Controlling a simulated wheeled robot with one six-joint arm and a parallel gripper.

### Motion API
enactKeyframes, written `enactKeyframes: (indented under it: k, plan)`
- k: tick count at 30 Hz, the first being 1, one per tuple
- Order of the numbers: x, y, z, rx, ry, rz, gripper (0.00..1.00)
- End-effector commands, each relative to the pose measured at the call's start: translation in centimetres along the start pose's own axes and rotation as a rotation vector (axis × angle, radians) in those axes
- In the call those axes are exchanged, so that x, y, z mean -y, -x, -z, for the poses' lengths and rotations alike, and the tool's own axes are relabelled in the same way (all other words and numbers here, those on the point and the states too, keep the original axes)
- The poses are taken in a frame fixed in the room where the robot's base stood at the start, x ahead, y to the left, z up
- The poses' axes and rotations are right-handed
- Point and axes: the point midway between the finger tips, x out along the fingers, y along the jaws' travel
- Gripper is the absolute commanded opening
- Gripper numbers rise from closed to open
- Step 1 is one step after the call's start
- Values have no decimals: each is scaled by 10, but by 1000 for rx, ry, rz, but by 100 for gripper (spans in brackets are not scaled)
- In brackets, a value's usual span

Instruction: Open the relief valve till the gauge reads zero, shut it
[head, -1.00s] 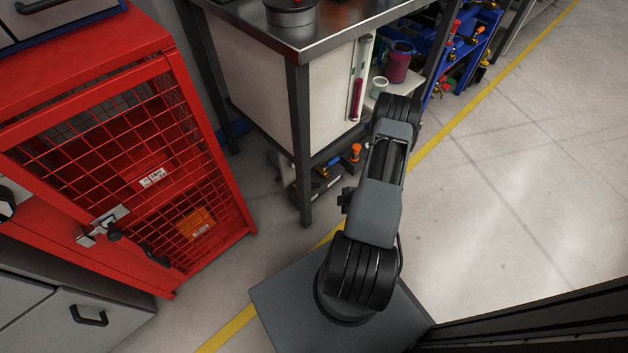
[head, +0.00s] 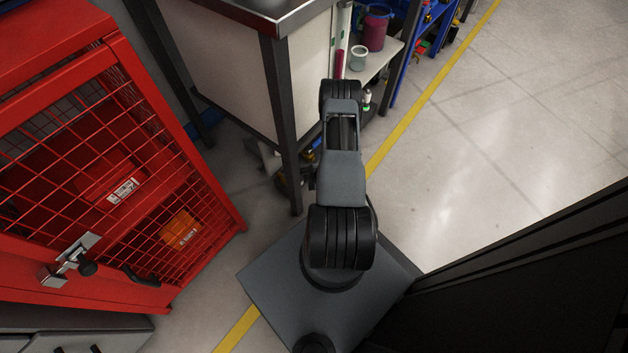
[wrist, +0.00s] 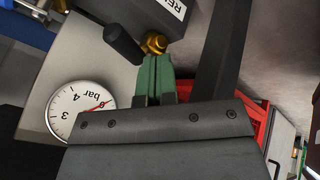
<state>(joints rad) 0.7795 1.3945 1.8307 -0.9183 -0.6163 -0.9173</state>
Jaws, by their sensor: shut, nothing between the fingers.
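My gripper (wrist: 155,62) shows in the wrist view with its two green fingers together and nothing between them. A brass valve fitting (wrist: 155,43) lies just beyond the fingertips; I cannot tell whether they touch it. A black lever or handle (wrist: 124,44) points up and left beside the fitting. The round white gauge (wrist: 72,113), marked in bar, sits at the left and appears upside down. Its red needle points toward the upper right; the exact reading is too small to tell, and my gripper body hides its lower part. The head view shows neither gripper nor valve.
A dark box with a partly cut label (wrist: 166,12) is above the fitting. In the head view, a red mesh cabinet (head: 165,120) stands left and a metal-topped bench (head: 275,12) ahead. Clear floor (head: 500,130) lies to the right.

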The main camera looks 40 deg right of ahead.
Motion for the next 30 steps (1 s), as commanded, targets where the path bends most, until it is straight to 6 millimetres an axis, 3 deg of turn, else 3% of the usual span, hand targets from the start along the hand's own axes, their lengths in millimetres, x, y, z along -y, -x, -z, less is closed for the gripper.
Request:
enactKeyframes:
  k: [1,10,26,30]
  plan:
    - [2,-12,0,-1,3,1,0]
    - [-26,-28,-2,-2,3,0,0]
    - [-31,-30,-3,-1,2,1,0]
    - [-28,-24,-12,-5,10,4,0]
